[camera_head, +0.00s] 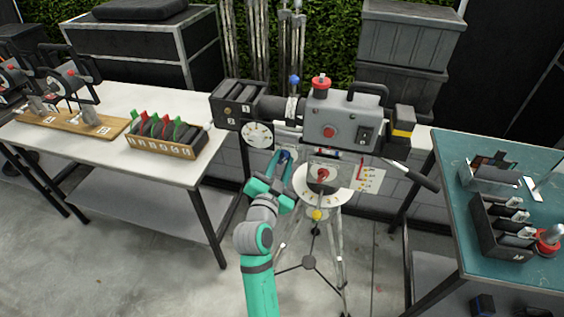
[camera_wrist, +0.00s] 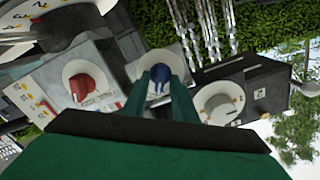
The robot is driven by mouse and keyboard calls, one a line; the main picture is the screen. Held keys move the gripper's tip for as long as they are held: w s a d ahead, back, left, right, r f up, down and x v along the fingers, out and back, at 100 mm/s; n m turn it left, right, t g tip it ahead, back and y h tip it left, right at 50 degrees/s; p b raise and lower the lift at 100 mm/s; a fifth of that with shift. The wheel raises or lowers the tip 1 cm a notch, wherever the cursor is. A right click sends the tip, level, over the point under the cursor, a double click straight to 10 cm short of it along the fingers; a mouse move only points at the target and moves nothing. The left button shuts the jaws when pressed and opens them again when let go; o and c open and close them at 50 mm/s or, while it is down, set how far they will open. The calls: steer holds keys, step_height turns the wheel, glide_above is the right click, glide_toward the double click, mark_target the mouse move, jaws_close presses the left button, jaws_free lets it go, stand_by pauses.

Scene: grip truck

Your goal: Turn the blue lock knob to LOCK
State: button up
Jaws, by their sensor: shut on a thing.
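The blue lock knob (camera_wrist: 158,82) sits on a pale round dial in the wrist view, between my gripper's two fingertips. In the head view the blue knob (camera_head: 285,155) shows only as a small patch at the end of my gripper (camera_head: 276,168). My gripper (camera_wrist: 160,78) is shut on the blue knob, its green fingers one on each side. The LOCK mark cannot be read, so the knob's setting cannot be told. The grey camera (camera_head: 345,115) stands above on its tripod (camera_head: 338,235).
A red knob (camera_wrist: 84,86) and a grey-white knob (camera_wrist: 217,104) flank the blue one. A white table (camera_head: 110,165) with a slotted box (camera_head: 160,148) is at left. A teal table (camera_head: 515,270) is at right. A pan handle (camera_head: 415,178) sticks out right.

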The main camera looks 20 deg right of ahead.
steer(key=shift+d, duration=0.1)
steer(key=o, duration=0.7)
steer(key=shift+s, duration=0.1)
steer(key=shift+s+a, duration=0.2)
steer(key=shift+a, duration=0.1)
steer(key=v, duration=1)
steer(key=shift+s, duration=0.15)
